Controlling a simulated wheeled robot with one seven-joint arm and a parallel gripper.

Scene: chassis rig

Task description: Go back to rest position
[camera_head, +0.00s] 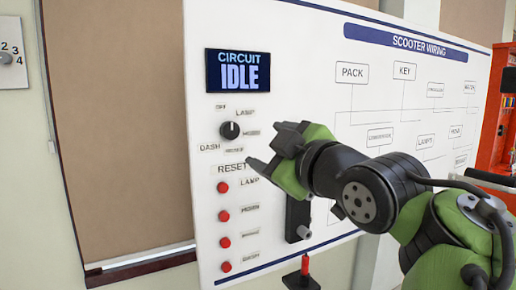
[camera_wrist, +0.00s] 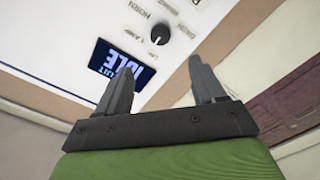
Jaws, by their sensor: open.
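My gripper (camera_head: 262,153) is in front of the white scooter wiring panel (camera_head: 310,40), just right of the rotary knob, with its fingers pointing left. In the wrist view my gripper (camera_wrist: 164,85) shows two dark fingers spread apart with nothing between them. The black rotary knob (camera_head: 230,130) is on the panel's left side; it also shows in the wrist view (camera_wrist: 160,34), beyond the fingers. The dark screen (camera_head: 238,71) above the knob reads "CIRCUIT IDLE". The screen also shows upside down in the wrist view (camera_wrist: 122,60), partly hidden by a finger.
Several red buttons (camera_head: 223,188) run down the panel under the "RESET" label, close to my gripper. An orange-red rack (camera_head: 497,120) stands at the right edge. A red-topped black item (camera_head: 304,266) is below my gripper. A brown board (camera_head: 115,120) fills the left.

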